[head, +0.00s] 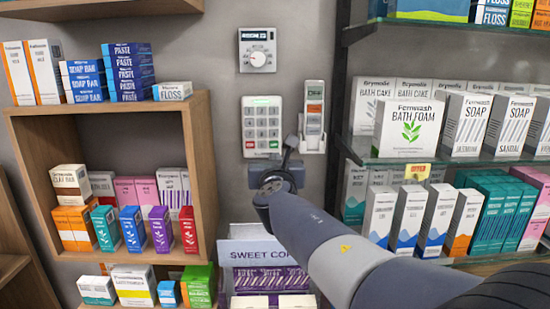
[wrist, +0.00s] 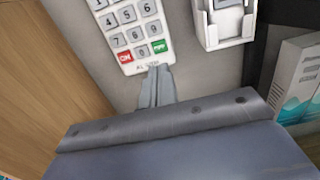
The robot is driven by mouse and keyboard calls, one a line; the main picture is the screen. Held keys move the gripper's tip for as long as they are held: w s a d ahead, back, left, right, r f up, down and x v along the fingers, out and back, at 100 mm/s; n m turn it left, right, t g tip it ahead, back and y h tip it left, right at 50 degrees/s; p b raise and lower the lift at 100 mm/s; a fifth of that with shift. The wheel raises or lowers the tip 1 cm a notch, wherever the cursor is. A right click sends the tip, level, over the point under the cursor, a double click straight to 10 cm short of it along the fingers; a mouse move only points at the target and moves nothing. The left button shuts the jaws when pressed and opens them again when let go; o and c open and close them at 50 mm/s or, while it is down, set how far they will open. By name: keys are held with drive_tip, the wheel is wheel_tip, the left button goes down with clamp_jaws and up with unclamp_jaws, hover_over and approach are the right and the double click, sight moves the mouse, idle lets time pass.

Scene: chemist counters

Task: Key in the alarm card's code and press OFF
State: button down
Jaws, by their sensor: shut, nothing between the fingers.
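The white alarm keypad (head: 262,125) is fixed to the grey wall, with grey number keys under a pale green display too small to read. Its bottom row has a red key (wrist: 126,56) at left and a green key (wrist: 160,46) at right; their lettering is hard to read. "ALARM" is printed below them. My gripper (head: 290,142) is shut and empty, at the keypad's lower right in the head view. In the wrist view its fingertips (wrist: 158,69) overlap the keypad's bottom edge, just below the green key; I cannot tell whether they touch.
A dial thermostat (head: 257,50) is above. A wooden shelf unit (head: 200,150) stands left and glass shelves (head: 400,158) with boxes stand right. A "SWEET CO..." display (head: 250,254) is below.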

drive_tip(key=s, duration=0.6)
drive_tip(key=shift+s+b, duration=0.25)
drive_tip(key=shift+b, duration=0.05)
drive_tip(key=shift+w+r, duration=0.1)
